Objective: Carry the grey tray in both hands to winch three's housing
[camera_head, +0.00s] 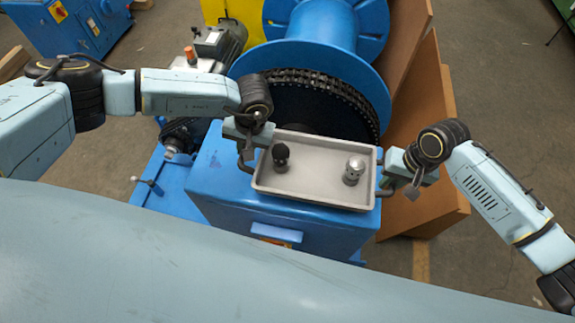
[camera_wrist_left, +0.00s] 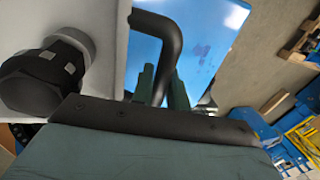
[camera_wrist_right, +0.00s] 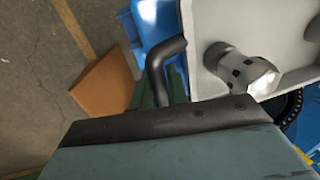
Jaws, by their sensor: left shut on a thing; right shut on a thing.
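The grey tray (camera_head: 318,184) is over the flat blue top of the winch housing (camera_head: 215,178) in the head view; I cannot tell whether it rests on it. A black-topped fitting (camera_head: 281,157) stands at its left and a silver fitting (camera_head: 353,171) at its right. My left gripper (camera_head: 246,160) is shut on the tray's left handle, a dark bent bar (camera_wrist_left: 165,45) in the left wrist view. My right gripper (camera_head: 384,186) is shut on the right handle, which shows in the right wrist view (camera_wrist_right: 160,65). The fingertips are partly hidden.
A large blue drum (camera_head: 310,60) with a dark chain (camera_head: 350,98) stands just behind the tray. Brown boards (camera_head: 420,130) lean at its right. A motor (camera_head: 218,42) stands at the left. Another blue machine (camera_head: 75,22) is far left. Bare floor shows at the right.

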